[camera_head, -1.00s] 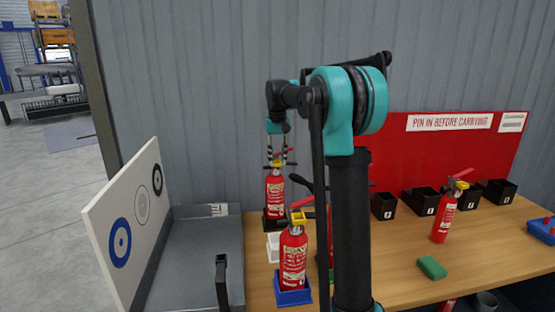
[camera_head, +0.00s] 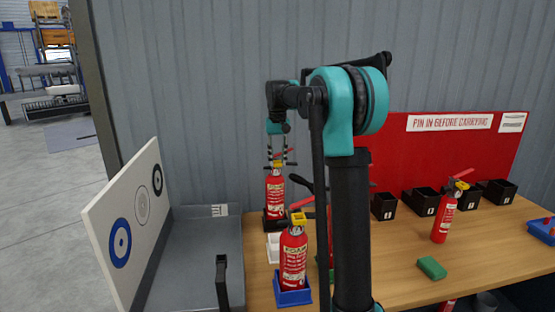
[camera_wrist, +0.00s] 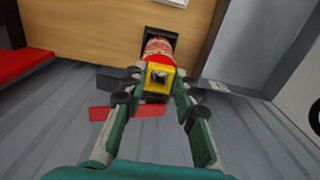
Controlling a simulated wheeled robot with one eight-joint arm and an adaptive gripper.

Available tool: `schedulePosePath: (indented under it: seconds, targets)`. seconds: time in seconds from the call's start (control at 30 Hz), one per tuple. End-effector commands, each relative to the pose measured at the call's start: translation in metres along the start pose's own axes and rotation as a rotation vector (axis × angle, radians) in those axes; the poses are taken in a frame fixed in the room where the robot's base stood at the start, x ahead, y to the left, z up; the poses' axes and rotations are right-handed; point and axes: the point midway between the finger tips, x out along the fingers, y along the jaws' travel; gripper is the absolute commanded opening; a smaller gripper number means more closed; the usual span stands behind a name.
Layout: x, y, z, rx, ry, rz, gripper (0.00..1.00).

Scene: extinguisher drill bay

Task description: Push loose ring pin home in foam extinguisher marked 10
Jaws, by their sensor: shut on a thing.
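A red extinguisher (camera_head: 275,187) stands upright in a black holder at the back of the bench, in the head view. Its label is too small to read for a number. My gripper (camera_head: 277,162) is above it, pointing down, with its fingers on either side of the head. In the wrist view, my gripper (camera_wrist: 157,82) is shut on the yellow head (camera_wrist: 157,76) of this extinguisher (camera_wrist: 159,48). A dark round part shows in the yellow head. I cannot make out the ring pin or how deep it sits. A red lever (camera_wrist: 128,112) sticks out beside the head.
Another red extinguisher (camera_head: 293,252) stands in a blue holder (camera_head: 293,298) in front. A third (camera_head: 444,213) stands at the right, near a green block (camera_head: 432,268) and several black boxes (camera_head: 420,202). A white target board (camera_head: 126,222) is at the left. A red sign panel (camera_head: 440,150) stands behind.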

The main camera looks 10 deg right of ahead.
Motion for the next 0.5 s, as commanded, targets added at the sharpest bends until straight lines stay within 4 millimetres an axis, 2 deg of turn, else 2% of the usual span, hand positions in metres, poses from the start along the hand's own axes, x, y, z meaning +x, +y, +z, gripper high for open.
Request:
schedulePosePath:
  seconds: [0.03, 0.07, 0.23, 0.5]
  targets:
    - [-0.0001, -0.0001, 0.0000, 0.000, 0.000, 0.000, 0.00]
    - [-0.0001, -0.0001, 0.0000, 0.000, 0.000, 0.000, 0.29]
    - [-0.0001, -0.0001, 0.0000, 0.000, 0.000, 0.000, 0.50]
    - [-0.0001, -0.0001, 0.0000, 0.000, 0.000, 0.000, 0.52]
